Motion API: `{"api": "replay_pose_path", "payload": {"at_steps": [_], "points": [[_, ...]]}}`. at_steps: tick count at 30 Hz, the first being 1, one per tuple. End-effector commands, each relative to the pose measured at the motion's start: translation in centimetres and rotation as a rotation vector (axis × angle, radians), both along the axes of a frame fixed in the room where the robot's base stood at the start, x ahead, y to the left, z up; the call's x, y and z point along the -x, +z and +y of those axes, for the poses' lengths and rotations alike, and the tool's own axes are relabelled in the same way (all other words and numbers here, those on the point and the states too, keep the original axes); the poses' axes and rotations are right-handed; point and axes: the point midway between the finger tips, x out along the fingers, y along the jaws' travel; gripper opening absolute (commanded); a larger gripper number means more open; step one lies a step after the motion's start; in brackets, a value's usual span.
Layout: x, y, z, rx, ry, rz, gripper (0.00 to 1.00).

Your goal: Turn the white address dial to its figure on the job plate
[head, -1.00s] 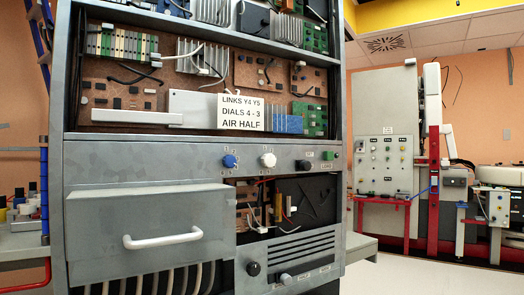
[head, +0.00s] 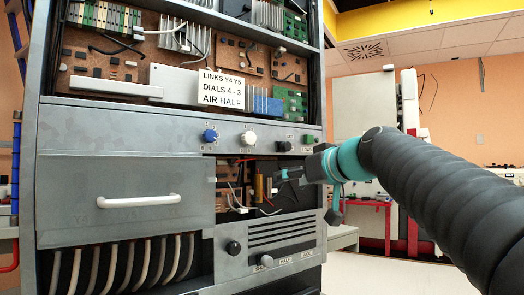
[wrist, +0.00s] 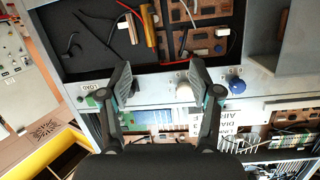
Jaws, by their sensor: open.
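The white dial (head: 249,138) sits on the grey control strip of the cabinet, between the blue dial (head: 210,135) and a black knob (head: 284,147). The job plate (head: 222,87) above reads "LINKS Y4 Y5, DIALS 4 - 3, AIR HALF". My gripper (head: 285,175) is in front of the open bay, below and right of the white dial. In the wrist view, turned upside down, my gripper (wrist: 160,76) is open and empty. The white dial (wrist: 183,92) shows between the fingers, close to the right one. The dial's pointer setting is too small to read.
A drawer (head: 125,195) with a white handle is left of the open bay (head: 262,185), which holds loose wires. A slotted panel (head: 280,235) with knobs is below. A green button (head: 308,139) ends the strip. Floor at right is clear.

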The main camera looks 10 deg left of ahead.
Motion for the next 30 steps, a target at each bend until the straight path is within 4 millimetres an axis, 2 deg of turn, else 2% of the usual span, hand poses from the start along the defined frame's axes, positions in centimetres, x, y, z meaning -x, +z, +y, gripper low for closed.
{"api": "replay_pose_path", "payload": {"at_steps": [1,3,6,17,30], "points": [[0.4,3.0,0.4,-0.007,0.023,-0.081,0.64],[1.5,6.8,0.7,-0.006,0.052,-0.194,0.64],[2.6,9.4,1.0,0.013,0.079,-0.301,0.64],[2.0,9.8,1.6,0.098,0.096,-0.399,0.64],[-3.4,9.9,6.9,0.099,0.097,-0.397,0.64]]}}
